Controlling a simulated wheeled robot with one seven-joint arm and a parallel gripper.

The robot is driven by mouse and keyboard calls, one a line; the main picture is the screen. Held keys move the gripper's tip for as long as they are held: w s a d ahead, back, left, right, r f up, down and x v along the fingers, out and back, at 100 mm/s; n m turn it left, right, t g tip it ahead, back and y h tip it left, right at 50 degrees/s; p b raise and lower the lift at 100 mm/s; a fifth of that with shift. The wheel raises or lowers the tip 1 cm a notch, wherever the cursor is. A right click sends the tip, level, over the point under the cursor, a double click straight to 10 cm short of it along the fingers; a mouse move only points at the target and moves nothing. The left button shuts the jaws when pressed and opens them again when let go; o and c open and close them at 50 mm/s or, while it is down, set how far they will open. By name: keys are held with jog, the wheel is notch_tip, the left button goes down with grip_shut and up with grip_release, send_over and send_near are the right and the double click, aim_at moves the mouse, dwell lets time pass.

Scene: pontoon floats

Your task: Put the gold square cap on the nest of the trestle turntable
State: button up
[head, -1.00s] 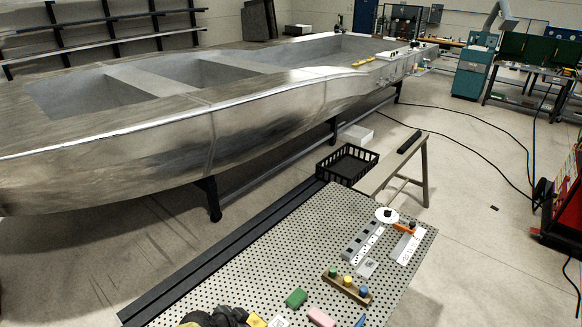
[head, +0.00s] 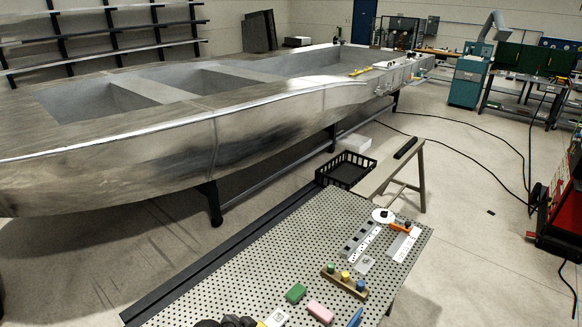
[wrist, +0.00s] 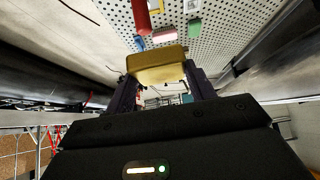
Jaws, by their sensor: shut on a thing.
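The gold square cap (wrist: 157,66) is held between the two fingers of my gripper (wrist: 158,72) in the wrist view. My gripper is shut on it, with the cap apart from the perforated table (wrist: 215,15). In the head view only a dark part of my arm or gripper shows at the bottom edge, and the held cap cannot be made out. A white round disc (head: 379,214) with a dark centre sits at the far right of the perforated table, possibly the turntable. The nest cannot be told apart.
The table carries a green block (head: 296,292), a pink block (head: 320,312), a wooden holder with coloured knobs (head: 344,283) and a perforated white strip (head: 364,243). A black crate (head: 346,169) and a beige trestle (head: 378,178) stand beyond. A metal pontoon hull (head: 270,125) fills the left.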

jog(key=shift+w+d+f+b, duration=0.35)
jog(key=shift+w+d+f, duration=0.15)
jog(key=shift+d, duration=0.25)
jog(key=w+d+f+n+b, duration=0.2)
jog(key=w+d+f+b, duration=0.35)
jog(key=d, duration=0.35)
jog(key=d+f+n+y+b, duration=0.1)
jog(key=d+f+b, duration=0.3)
jog(key=f, duration=0.2)
jog(key=d+f+n+t+y+b, duration=0.1)
jog(key=d+f+n+y+b, duration=0.1)
jog(key=d+f+b, duration=0.3)
jog(key=d+f+n+y+b, duration=0.1)
jog(key=d+f+b, duration=0.3)
jog(key=f, duration=0.5)
jog(key=shift+w+d+n+t+b, duration=0.1)
jog(key=shift+d+n+t+b, duration=0.3)
jog(key=shift+n, duration=0.3)
jog(key=shift+s+f+n+y+b, duration=0.2)
jog(key=shift+f+n+y+b, duration=0.1)
jog(key=shift+f+y+b, duration=0.15)
jog(key=shift+r, duration=0.15)
